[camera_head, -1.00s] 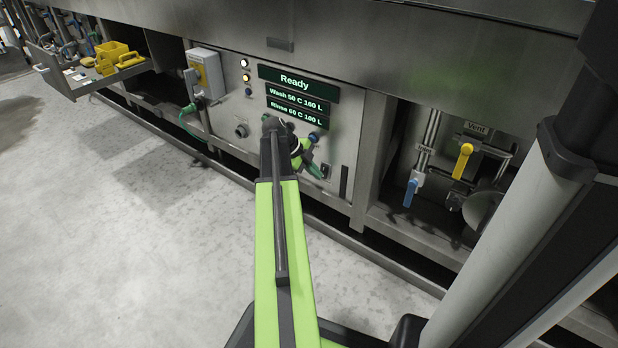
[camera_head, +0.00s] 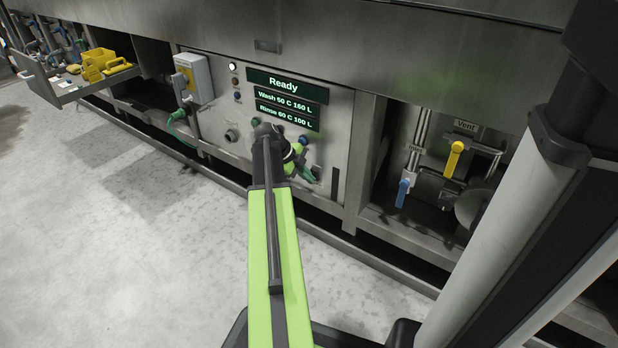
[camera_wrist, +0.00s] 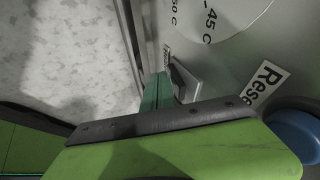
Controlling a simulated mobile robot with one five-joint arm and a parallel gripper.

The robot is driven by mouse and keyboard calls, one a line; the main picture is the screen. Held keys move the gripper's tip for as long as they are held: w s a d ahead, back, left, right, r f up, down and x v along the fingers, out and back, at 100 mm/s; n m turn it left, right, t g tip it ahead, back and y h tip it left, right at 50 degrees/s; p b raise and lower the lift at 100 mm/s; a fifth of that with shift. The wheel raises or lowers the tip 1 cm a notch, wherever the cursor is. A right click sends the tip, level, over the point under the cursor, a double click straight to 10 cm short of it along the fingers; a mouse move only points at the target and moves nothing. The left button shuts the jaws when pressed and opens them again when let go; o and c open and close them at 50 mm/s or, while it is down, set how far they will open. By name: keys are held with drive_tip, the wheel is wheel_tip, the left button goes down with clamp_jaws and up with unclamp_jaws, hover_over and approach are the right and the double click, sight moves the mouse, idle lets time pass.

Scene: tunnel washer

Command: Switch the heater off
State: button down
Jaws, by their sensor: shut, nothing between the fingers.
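The control panel (camera_head: 222,115) has a "Ready" display (camera_head: 287,84). A small dark switch (camera_head: 317,172) sits low on the panel's right side. In the wrist view the switch (camera_wrist: 180,80) has a pale plate and a mostly hidden label. My gripper (camera_head: 307,174) is shut and empty. Its green fingertips (camera_wrist: 157,92) are right beside the switch; I cannot tell whether they touch it. The amber lamp (camera_head: 236,82) looks dark, and the white lamp (camera_head: 232,67) above it is lit. My arm hides part of the panel.
A blue button (camera_head: 303,140) with a "Reset" label sits close to my gripper; it also shows in the wrist view (camera_wrist: 293,135). A grey switch box (camera_head: 193,76) is on the left. Blue (camera_head: 403,192) and yellow (camera_head: 455,158) valve handles are at right. Floor at left is clear.

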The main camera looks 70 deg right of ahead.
drive_tip(key=shift+r+p, duration=0.75)
drive_tip(key=shift+r, duration=0.1)
drive_tip(key=shift+a, duration=0.1)
drive_tip(key=w+a+r+p, duration=0.6)
drive_tip(key=a, duration=0.3)
drive_tip(key=shift+r, duration=0.2)
